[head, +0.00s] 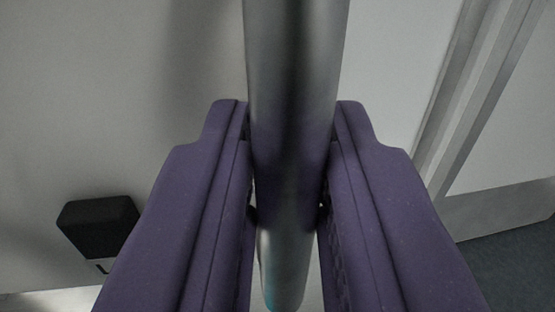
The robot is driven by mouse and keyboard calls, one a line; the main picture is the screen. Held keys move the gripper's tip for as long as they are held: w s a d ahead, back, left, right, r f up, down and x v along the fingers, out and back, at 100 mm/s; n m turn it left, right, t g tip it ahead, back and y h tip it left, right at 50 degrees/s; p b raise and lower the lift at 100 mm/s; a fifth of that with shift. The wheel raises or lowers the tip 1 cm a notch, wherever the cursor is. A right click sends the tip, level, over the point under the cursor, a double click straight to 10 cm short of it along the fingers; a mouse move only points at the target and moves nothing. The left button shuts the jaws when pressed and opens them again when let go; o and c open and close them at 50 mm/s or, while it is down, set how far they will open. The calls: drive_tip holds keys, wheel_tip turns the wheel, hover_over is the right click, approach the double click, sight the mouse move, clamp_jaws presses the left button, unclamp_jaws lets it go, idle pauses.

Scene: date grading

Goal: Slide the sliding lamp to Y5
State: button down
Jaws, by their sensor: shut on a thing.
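My gripper (288,195) shows as two purple fingers, one on each side of a smooth grey metal bar (293,75). It is shut on the bar. The bar runs from the top edge down between the fingers, and its rounded lower end (284,280) shows below them. I cannot tell whether this bar is part of the sliding lamp; no lamp head shows. No Y5 mark can be read in the head view.
A pale flat panel (110,110) lies behind the bar. A small black block (98,227) sits on it at the lower left. A light frame-like edge (470,85) runs slantwise on the right. A dark grey surface (510,265) shows at the lower right.

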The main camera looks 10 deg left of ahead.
drive_tip(key=c, duration=1.2)
unclamp_jaws()
drive_tip(key=shift+d, duration=0.1)
drive_tip(key=shift+o, duration=0.2)
drive_tip(key=s, duration=0.7)
drive_tip(key=shift+s+d, duration=0.4)
drive_tip(key=shift+d, duration=0.05)
drive_tip(key=s+d+f+g+h+b, duration=0.1)
drive_tip(key=s+b, duration=0.3)
drive_tip(key=b, duration=0.4)
drive_tip(key=s+d+f+m+g+h+b, duration=0.1)
drive_tip(key=s+d+f+b, duration=0.1)
drive_tip(key=b, duration=0.7)
drive_tip(key=shift+s+d+f, duration=0.25)
drive_tip(key=shift+s+f, duration=0.6)
drive_tip(key=shift+s, duration=0.15)
